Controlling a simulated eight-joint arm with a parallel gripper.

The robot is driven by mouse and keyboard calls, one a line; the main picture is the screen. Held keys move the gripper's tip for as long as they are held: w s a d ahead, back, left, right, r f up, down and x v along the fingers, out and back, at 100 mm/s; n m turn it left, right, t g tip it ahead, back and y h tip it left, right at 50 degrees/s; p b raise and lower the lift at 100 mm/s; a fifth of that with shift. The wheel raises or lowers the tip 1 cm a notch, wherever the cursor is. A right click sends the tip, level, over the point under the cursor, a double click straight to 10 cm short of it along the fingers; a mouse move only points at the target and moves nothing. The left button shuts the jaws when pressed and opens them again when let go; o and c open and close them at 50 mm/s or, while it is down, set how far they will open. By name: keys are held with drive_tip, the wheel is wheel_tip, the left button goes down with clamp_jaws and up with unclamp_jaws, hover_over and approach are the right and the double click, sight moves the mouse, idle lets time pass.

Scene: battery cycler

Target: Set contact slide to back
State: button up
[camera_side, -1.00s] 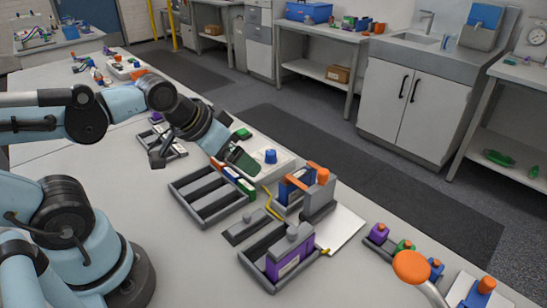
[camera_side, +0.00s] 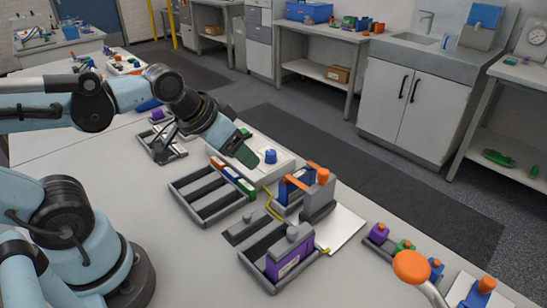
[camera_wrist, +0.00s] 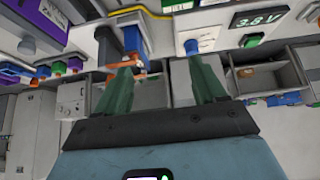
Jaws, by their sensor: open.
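The grey contact block with an orange knob (camera_side: 321,190) stands behind the middle of the bench. Orange arms reach from it over a blue battery (camera_side: 294,191) in a grey cradle. I take this block to be the contact slide; its exact position along its travel is hard to tell. In the wrist view the blue battery (camera_wrist: 133,38) with orange parts shows beyond one finger. My gripper (camera_side: 250,159) has green fingers and hangs in the air left of the contact block, near the white cycler box. In the wrist view my gripper (camera_wrist: 165,75) is open and empty, its fingers apart.
The white cycler box (camera_side: 250,170) carries a blue knob (camera_side: 271,156); its 3.8 V display (camera_wrist: 262,19) shows in the wrist view. A slotted tray (camera_side: 205,212) and a purple battery (camera_side: 290,262) in a holder stand in front. A yellow cable (camera_side: 268,208) runs between them.

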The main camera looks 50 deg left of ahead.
drive_tip(key=w+d+r+g, duration=0.1)
drive_tip(key=w+r, duration=0.1)
drive_tip(key=w+d+r+m+g, duration=0.1)
drive_tip(key=w+d+r, duration=0.1)
drive_tip(key=w+d+r+g, duration=0.1)
drive_tip(key=w+d+r, duration=0.1)
drive_tip(key=shift+w+d+r, duration=0.1)
drive_tip(key=shift+w+d, duration=0.05)
drive_tip(key=shift+w, duration=0.2)
drive_tip(key=c, duration=0.3)
drive_tip(key=m+g, duration=0.2)
drive_tip(key=g, duration=0.2)
approach(323, 171)
wheel_tip(323, 171, down, 10)
drive_tip(key=shift+r, duration=0.15)
clamp_jaws()
drive_tip(key=shift+d, duration=0.1)
